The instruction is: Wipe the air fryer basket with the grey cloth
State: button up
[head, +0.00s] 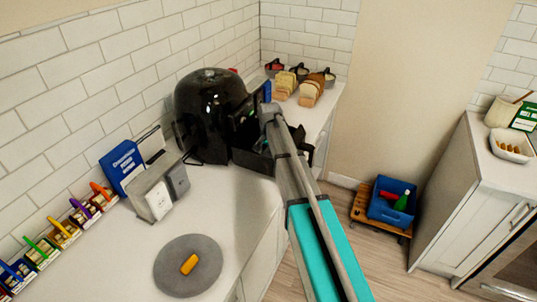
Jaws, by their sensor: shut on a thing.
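The black, rounded air fryer (208,112) stands on the white counter against the tiled wall. Its dark basket (256,160) juts out at the front right, partly covered by my arm. My gripper (248,132) is dark and small at the end of the arm, bent down over the basket area close to the fryer's front. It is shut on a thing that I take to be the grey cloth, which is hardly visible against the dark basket. I cannot tell whether it touches the basket.
A round grey mat (176,281) with a yellow object (189,264) lies at the front. A metal toaster (153,193), a blue box (121,165) and a row of coloured-handled items (62,232) line the left. Bread (311,90) stands behind. A blue crate (380,209) is on the floor.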

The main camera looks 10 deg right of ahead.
jog(key=shift+w, duration=0.1)
jog(key=shift+w+d+f, duration=0.1)
jog(key=shift+w+d, duration=0.2)
jog(key=shift+w, duration=0.7)
jog(key=shift+w+d, duration=0.25)
jog(key=shift+w, duration=0.7)
jog(key=shift+s+a, duration=0.1)
jog(key=shift+s+a, duration=0.2)
jog(key=shift+s, duration=0.1)
jog(key=shift+c, duration=0.3)
jog(key=shift+s+a, duration=0.7)
jog(key=shift+s, duration=0.25)
jog(key=shift+s+a, duration=0.7)
jog(key=shift+s, duration=0.25)
jog(key=shift+s+a, duration=0.7)
jog(key=shift+s, duration=0.25)
jog(key=shift+w, duration=0.15)
jog(key=shift+w+d, duration=0.8)
jog(key=shift+w, duration=0.25)
jog(key=shift+w+d, duration=0.8)
jog(key=shift+w, duration=0.2)
jog(key=shift+w+d, duration=0.8)
jog(key=shift+w, duration=0.25)
jog(key=shift+s, duration=0.1)
